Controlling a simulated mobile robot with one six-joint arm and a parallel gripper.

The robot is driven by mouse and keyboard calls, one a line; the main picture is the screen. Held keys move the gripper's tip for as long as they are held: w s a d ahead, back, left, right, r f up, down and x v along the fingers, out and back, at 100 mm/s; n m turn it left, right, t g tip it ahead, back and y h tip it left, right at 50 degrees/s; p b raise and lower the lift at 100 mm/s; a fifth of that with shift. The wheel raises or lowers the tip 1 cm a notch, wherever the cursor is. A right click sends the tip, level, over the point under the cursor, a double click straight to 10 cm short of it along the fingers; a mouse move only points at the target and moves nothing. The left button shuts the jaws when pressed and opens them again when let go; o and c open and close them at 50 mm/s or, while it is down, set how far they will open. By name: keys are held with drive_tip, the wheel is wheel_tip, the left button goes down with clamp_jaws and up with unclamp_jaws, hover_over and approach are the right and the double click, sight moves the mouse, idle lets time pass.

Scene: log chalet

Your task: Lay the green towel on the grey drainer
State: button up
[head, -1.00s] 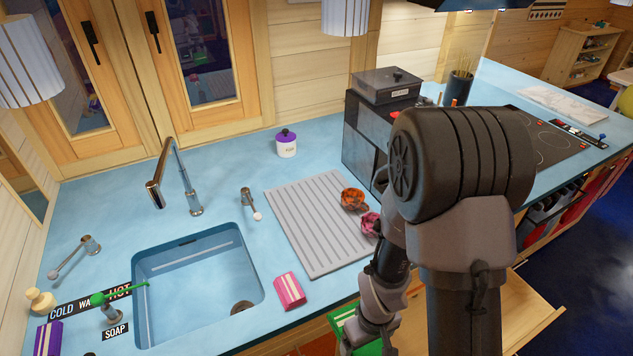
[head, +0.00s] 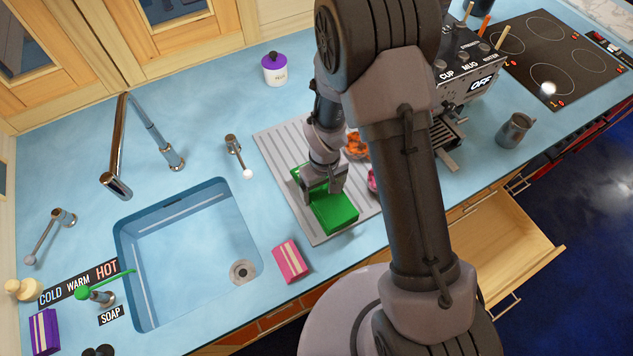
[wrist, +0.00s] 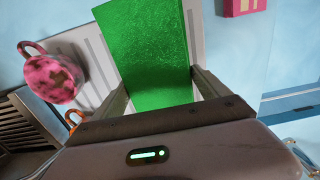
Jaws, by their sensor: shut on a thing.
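The green towel (head: 335,212) is a folded bright green block over the front part of the grey drainer (head: 275,143). My gripper (head: 325,188) points down and is shut on the towel, with a finger on each side of it. In the wrist view the towel (wrist: 150,50) stretches out between the two fingers of my gripper (wrist: 165,98), over the ribbed drainer (wrist: 88,45). I cannot tell whether the towel touches the drainer or hangs just above it. My arm hides part of the drainer's right side.
An orange patterned cup (head: 357,146) and a pink spotted mug (wrist: 52,78) stand on the drainer's right side. A pink striped sponge (head: 291,261) lies front left of it, by the sink (head: 190,260). A coffee machine (head: 470,75) is at right. A drawer (head: 510,235) stands open below.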

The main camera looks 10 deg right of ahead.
drive_tip(key=shift+w+a+f, duration=0.15)
drive_tip(key=shift+w+a, duration=0.25)
drive_tip(key=shift+w, duration=0.25)
drive_tip(key=shift+w+a+f, duration=0.1)
drive_tip(key=shift+w+a, duration=0.3)
drive_tip(key=shift+w, duration=0.2)
wheel_tip(320, 180, down, 3)
drive_tip(key=shift+w+f, duration=0.1)
drive_tip(key=shift+f, duration=0.1)
drive_tip(key=shift+f+b, duration=0.1)
drive_tip(key=shift+b, duration=0.2)
